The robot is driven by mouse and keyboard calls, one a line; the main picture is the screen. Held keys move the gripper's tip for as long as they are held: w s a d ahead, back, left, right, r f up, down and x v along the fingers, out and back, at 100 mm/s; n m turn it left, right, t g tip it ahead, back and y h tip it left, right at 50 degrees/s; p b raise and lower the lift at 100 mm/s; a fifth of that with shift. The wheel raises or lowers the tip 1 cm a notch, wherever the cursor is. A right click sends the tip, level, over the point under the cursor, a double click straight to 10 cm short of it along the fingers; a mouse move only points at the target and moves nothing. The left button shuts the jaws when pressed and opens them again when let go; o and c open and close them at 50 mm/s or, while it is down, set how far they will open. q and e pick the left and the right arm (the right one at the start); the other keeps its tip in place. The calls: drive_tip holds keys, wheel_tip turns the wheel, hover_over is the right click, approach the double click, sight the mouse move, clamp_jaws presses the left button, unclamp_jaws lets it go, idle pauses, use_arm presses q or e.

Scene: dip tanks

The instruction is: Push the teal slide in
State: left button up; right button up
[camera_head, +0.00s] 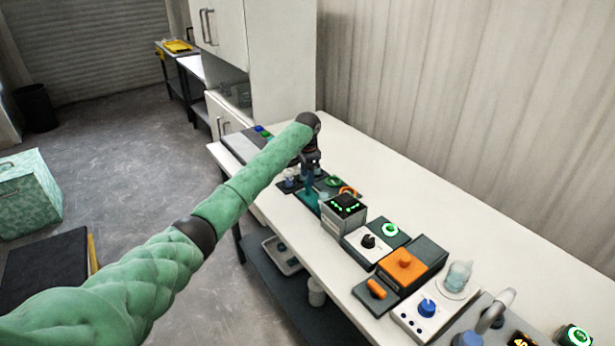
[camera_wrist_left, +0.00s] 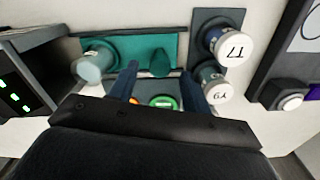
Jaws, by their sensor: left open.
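The teal slide (camera_wrist_left: 128,46) is a flat teal plate with a teal upright handle (camera_wrist_left: 160,64) in the left wrist view. In the head view a strip of the teal slide (camera_head: 311,201) shows beside the dark box with green digits. My left gripper (camera_wrist_left: 160,76) is open, with its blue fingers on either side of the handle and a gap to each. It also shows in the head view (camera_head: 310,186), pointing down at the slide. A grey-teal cup (camera_wrist_left: 93,66) stands at the slide's left end. My right gripper is out of view.
Jars labelled T7 (camera_wrist_left: 232,47) and Y9 (camera_wrist_left: 215,92) stand close right of the slide. The box with green digits (camera_head: 344,213) is close by. A green-lit ring (camera_wrist_left: 163,102) shows between my fingers. The white bench (camera_head: 440,200) is clear towards the wall.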

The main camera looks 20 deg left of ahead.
sight(316, 196)
use_arm(q)
drive_tip(key=shift+f, duration=1.05)
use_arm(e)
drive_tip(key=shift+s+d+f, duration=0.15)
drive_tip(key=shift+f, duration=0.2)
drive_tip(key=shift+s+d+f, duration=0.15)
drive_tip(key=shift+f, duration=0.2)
use_arm(q)
clamp_jaws()
drive_tip(key=shift+d+p, duration=0.1)
drive_tip(key=shift+p, duration=0.2)
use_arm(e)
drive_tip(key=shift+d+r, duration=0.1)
